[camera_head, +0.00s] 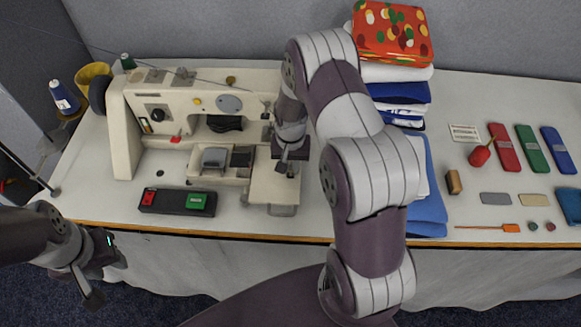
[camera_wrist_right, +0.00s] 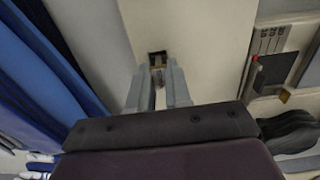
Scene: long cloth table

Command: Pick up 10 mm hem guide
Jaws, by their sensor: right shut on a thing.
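My right gripper (camera_head: 288,168) is at the right end of the cream sewing machine (camera_head: 125,130), above its bed. In the right wrist view its two grey fingers (camera_wrist_right: 158,78) are close together, shut on a small brass-and-dark piece (camera_wrist_right: 157,60) at their tips. I take this piece to be the 10 mm hem guide; its markings cannot be read. The fingers and arm hide it in the head view. My left gripper (camera_head: 106,280) hangs off the table's front edge at the lower left, with its fingers apart and empty.
A control box with red and green buttons (camera_head: 172,201) lies at the table's front. Folded blue cloth (camera_head: 428,190) is stacked right of my right arm. Red, green and blue flat packs (camera_head: 531,148) and small tools lie farther right. Thread cones (camera_head: 63,98) stand at the left.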

